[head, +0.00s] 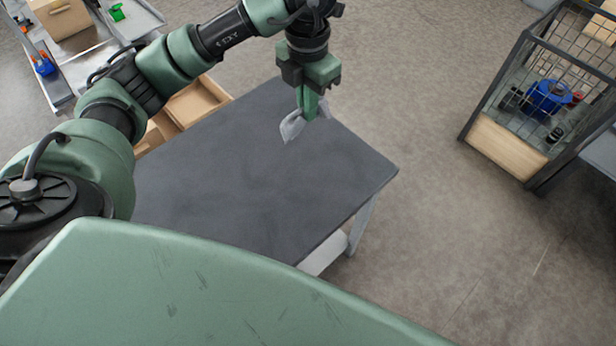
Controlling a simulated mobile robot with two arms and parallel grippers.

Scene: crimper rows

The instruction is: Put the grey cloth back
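The grey cloth (292,127) hangs, crumpled, from my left gripper (309,112) in the head view. The gripper points down over the far right part of the dark table (250,190), and its green fingers are closed on the cloth. Part of the cloth is hidden behind the fingers. I cannot tell whether the cloth's lower tip touches the tabletop. My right gripper is not in view.
The rest of the tabletop is bare. An open wooden drawer or box (197,101) is behind the table. A wire cage (545,95) holding a blue object (549,96) stands at right. A metal bench with small items (95,60) is at upper left. Floor between table and cage is clear.

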